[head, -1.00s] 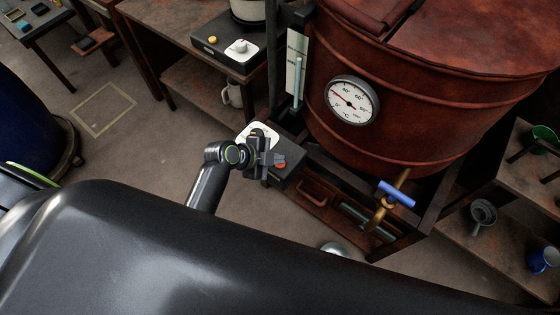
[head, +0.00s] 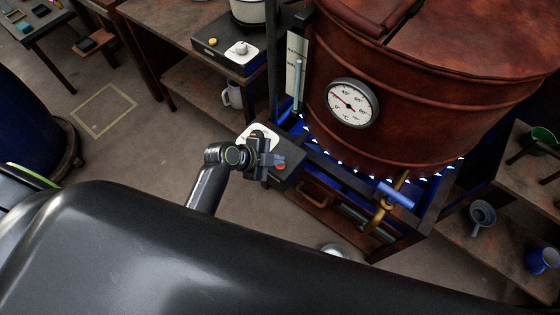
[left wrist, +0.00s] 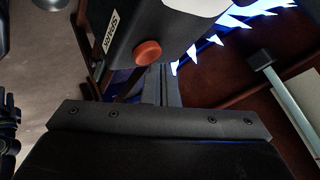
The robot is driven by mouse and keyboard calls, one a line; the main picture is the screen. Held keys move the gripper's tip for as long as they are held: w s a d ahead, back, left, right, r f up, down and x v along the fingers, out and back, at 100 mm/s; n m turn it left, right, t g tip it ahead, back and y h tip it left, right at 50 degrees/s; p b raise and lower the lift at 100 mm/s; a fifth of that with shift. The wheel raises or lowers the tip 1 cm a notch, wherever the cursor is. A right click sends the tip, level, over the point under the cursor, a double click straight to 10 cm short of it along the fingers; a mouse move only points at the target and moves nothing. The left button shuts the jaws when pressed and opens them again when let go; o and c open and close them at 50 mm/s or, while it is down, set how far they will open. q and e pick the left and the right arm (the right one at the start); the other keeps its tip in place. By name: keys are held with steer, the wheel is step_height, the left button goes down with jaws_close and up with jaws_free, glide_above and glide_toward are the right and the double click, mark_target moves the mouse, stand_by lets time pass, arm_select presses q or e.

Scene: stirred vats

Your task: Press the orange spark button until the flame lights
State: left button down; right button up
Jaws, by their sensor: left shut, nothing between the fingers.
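The orange spark button (head: 281,167) is on the front of a dark control box (head: 290,176) below the copper vat (head: 420,100). In the left wrist view the round button (left wrist: 148,52) sits beside a white "SPARK" label. My left gripper (head: 268,160) is at the box, shut and empty. In the left wrist view its fingertips (left wrist: 160,75) are close beside the button; I cannot tell whether they touch it. Blue-white flames (head: 345,167) burn in a ring under the vat, and they also show in the left wrist view (left wrist: 235,20). My right gripper is out of view.
A brass tap with a blue handle (head: 396,194) juts from the vat's lower front. A dial gauge (head: 352,102) is on the vat. A wooden bench (head: 190,40) stands behind at left, and a shelf with mugs at right. Floor left of the box is clear.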

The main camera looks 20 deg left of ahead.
arm_select(q)
steer(key=shift+r, duration=0.4)
step_height(320, 180, up, 5)
steer(key=p, duration=0.5)
steer(key=shift+r, duration=0.1)
stand_by(0.7)
